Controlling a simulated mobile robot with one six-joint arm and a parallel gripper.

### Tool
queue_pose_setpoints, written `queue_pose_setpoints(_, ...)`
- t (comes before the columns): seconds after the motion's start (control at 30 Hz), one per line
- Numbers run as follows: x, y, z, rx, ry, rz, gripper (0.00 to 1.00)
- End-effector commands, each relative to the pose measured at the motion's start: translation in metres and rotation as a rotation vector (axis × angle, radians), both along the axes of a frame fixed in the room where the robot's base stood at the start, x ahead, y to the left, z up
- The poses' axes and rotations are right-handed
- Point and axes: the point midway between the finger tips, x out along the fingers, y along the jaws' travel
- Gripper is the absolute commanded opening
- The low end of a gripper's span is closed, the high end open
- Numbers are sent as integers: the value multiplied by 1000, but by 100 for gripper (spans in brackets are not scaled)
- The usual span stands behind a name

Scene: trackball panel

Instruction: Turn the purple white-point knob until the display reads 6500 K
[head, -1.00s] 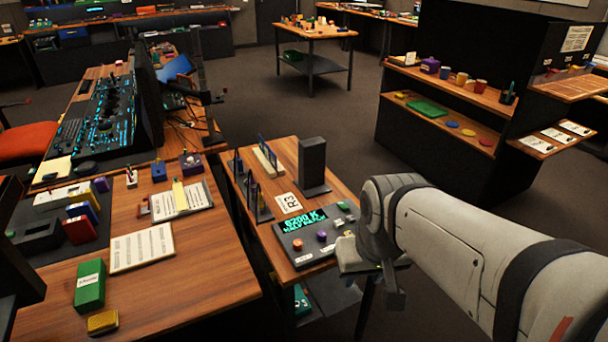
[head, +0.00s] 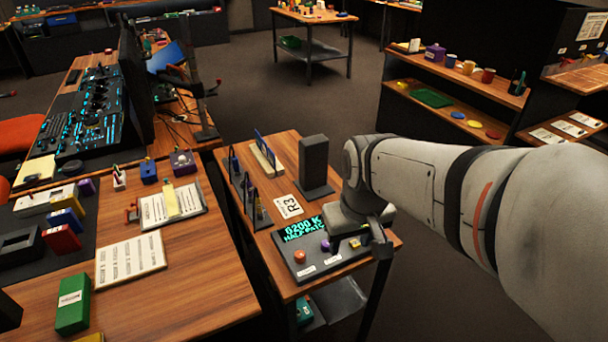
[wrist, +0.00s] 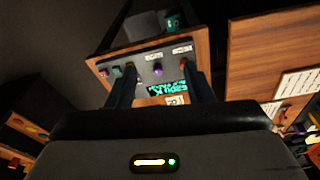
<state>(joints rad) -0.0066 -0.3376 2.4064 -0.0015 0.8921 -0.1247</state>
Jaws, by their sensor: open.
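The dark control panel (head: 322,268) stands on the wooden side table. Its lit display (head: 302,226) reads 6200 K in green, with a smaller line below that I cannot read surely. The purple knob (head: 325,245) shows just left of my gripper (head: 358,243), which hangs low over the panel and hides part of it. In the wrist view the purple knob (wrist: 157,69) appears between the two dark fingers of my gripper (wrist: 160,80), with gaps on both sides. The fingers are open and hold nothing.
An orange knob (head: 299,256) sits left of the purple one, and a yellow button (head: 354,242) shows by my gripper. A dark upright block (head: 314,167) stands behind the panel. A rack with blue pieces (head: 248,196) and an R3 card (head: 288,206) are close by.

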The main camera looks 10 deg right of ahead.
Motion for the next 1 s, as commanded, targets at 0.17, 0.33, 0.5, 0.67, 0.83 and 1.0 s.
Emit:
queue_pose_setpoints(0.17,67,-1,-38,-27,73,179,47)
queue_pose_setpoints(0.33,123,-1,-79,-41,128,344,47)
queue_pose_setpoints(0.5,158,-1,-113,-45,163,459,47)
queue_pose_setpoints(0.67,171,-1,-128,-47,178,507,47)
queue_pose_setpoints(0.83,172,-1,-147,-46,181,513,47)
queue_pose_setpoints(1.0,172,-2,-176,-46,181,512,47)
